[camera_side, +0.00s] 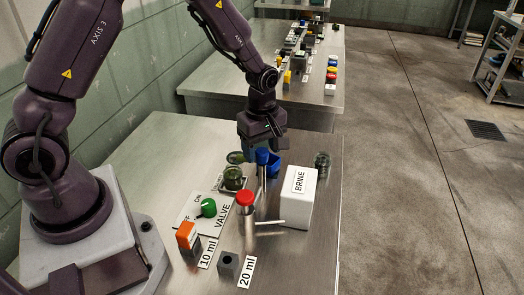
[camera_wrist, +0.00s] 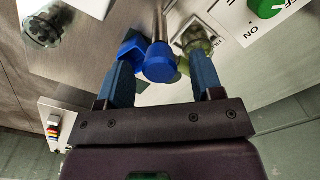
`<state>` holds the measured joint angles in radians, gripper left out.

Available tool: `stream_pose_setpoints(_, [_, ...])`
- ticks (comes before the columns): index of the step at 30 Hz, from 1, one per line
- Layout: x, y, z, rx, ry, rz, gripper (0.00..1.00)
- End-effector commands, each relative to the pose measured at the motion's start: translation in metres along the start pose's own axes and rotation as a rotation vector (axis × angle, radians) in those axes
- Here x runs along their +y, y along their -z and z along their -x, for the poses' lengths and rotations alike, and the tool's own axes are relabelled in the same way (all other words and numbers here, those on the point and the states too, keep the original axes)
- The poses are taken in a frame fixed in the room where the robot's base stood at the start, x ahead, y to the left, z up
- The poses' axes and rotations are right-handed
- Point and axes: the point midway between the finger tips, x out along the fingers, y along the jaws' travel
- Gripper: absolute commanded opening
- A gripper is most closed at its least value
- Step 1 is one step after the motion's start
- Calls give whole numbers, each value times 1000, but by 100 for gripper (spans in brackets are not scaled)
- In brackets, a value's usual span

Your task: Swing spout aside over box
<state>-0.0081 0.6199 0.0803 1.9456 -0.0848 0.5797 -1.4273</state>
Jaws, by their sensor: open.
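A metal post with a blue cap (camera_side: 262,157) stands on the steel bench, and the cap also shows in the wrist view (camera_wrist: 160,68). A blue open box (camera_side: 273,168) is right behind it; part of it shows in the wrist view (camera_wrist: 130,46). A red-capped metal post (camera_side: 246,198) stands nearer the camera with a thin horizontal rod (camera_side: 270,222) beside it. I cannot tell which piece is the spout. My gripper (camera_side: 263,146) points down over the blue cap. In the wrist view its blue fingers (camera_wrist: 164,65) are open on either side of the cap, with gaps visible.
A white BRINE block (camera_side: 300,198) stands to the right. The green valve knob (camera_side: 208,207), a dark greenish round knob (camera_side: 233,178), an orange-topped block (camera_side: 187,237) and a grey block (camera_side: 229,264) are also on the bench. A greenish glass piece (camera_side: 322,160) stands at the right edge.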

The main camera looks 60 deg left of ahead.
Motion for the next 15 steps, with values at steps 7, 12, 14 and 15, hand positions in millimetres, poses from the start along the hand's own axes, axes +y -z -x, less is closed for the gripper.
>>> stream_pose_setpoints(7, [0,0,-12,0,0,-1,60])
stream_pose_setpoints(12, [0,0,-12,0,-1,-1,60])
stream_pose_setpoints(14, [0,0,-12,0,-1,-1,54])
stream_pose_setpoints(15, [0,0,-12,0,-1,-1,44])
